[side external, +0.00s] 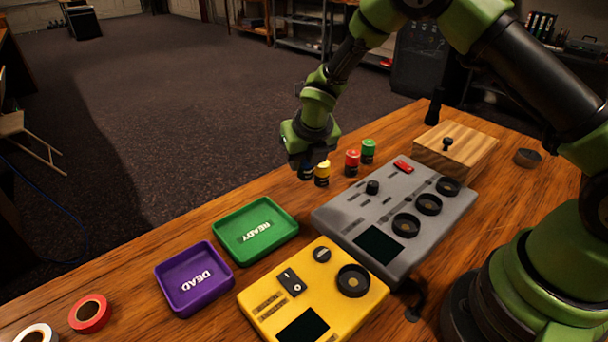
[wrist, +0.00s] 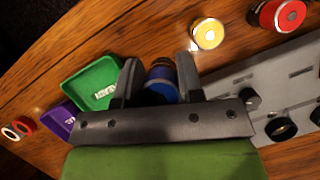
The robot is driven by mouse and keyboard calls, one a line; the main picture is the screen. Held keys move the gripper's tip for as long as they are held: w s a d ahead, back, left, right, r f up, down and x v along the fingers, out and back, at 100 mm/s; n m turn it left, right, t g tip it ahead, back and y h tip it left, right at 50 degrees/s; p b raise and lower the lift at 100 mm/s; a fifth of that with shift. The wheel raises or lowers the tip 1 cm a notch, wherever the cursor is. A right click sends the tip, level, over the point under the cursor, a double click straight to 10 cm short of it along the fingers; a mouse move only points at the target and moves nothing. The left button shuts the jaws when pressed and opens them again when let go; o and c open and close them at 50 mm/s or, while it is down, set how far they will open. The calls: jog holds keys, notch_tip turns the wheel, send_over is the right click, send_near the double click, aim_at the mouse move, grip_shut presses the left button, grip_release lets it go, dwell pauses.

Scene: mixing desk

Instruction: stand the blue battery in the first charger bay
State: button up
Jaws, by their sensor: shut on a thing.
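The blue battery (wrist: 162,84) is between the two fingers of my gripper (wrist: 158,64) in the wrist view, and the gripper is shut on it. In the side view my gripper (side external: 305,160) mostly hides the blue battery (side external: 306,173), which shows as a small dark blue patch beside the yellow battery. I cannot tell whether it touches the table. A grey device (side external: 335,213) to the right has several controls and three round black bays, the nearest (side external: 405,225) by its dark screen. A yellow device (side external: 265,290) has one round black bay (side external: 353,281).
A yellow battery (side external: 322,175) stands close to my gripper; red (side external: 352,163) and green (side external: 368,151) ones stand farther right. A green READY tray (side external: 285,243) and purple DEAD tray (side external: 222,290) are to the left. A wooden block (side external: 455,146) stands behind the grey device.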

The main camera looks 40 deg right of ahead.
jog(key=r, duration=0.2)
jog(key=d+r, duration=0.1)
jog(key=shift+s+d+r+m, duration=0.15)
jog(key=shift+s+r+m, duration=0.05)
jog(key=shift+r+m, duration=0.15)
jog(key=s+d+m+g+h, duration=0.2)
jog(key=s+d+m, duration=0.45)
jog(key=d, duration=0.55)
jog(key=m+g+h, duration=0.1)
jog(key=m+g, duration=0.2)
jog(key=m, duration=0.5)
send_over(454, 181)
jog(key=a, duration=0.1)
jog(key=shift+w+a+f, duration=0.1)
jog(key=shift+f, duration=1.1)
jog(key=shift+a+f, duration=0.1)
jog(key=shift+f, duration=1.05)
jog(key=shift+f, duration=0.65)
jog(key=o, duration=0.7)
jog(key=shift+r, duration=0.15)
jog(key=v, duration=1)
jog(key=shift+a+r, duration=0.3)
